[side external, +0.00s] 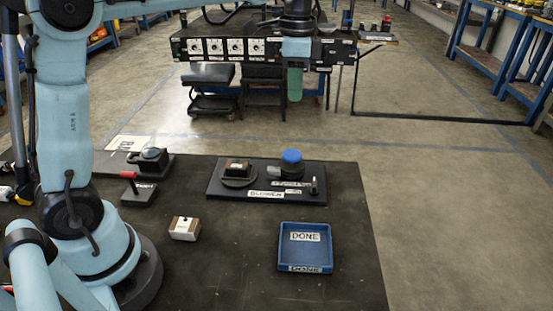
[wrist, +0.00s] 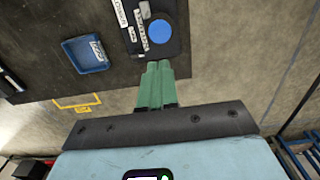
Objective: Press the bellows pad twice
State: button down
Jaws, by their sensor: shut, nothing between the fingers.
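The bellows pad, a blue round top (side external: 292,156) on a dark base, stands at the back right of a black board (side external: 225,191) with a label that seems to read "BLOWER". It also shows in the wrist view (wrist: 160,31), just beyond my fingertips. My gripper (side external: 295,97) is high above and behind the pad in the side view, pointing down, with its green fingers together. In the wrist view my gripper (wrist: 158,64) is shut and empty, apart from the pad. The pad's top looks raised.
A blue "DONE" tray (side external: 305,268) looks empty.

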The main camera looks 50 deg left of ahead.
aim_at(292, 154)
jog(key=shift+f, duration=0.1)
notch_tip(292, 154, down, 14)
jog(key=shift+r, duration=0.1)
dwell(0.7)
jog(key=shift+f, duration=1.05)
notch_tip(292, 154, up, 14)
jog(key=shift+r, duration=0.2)
dwell(1.0)
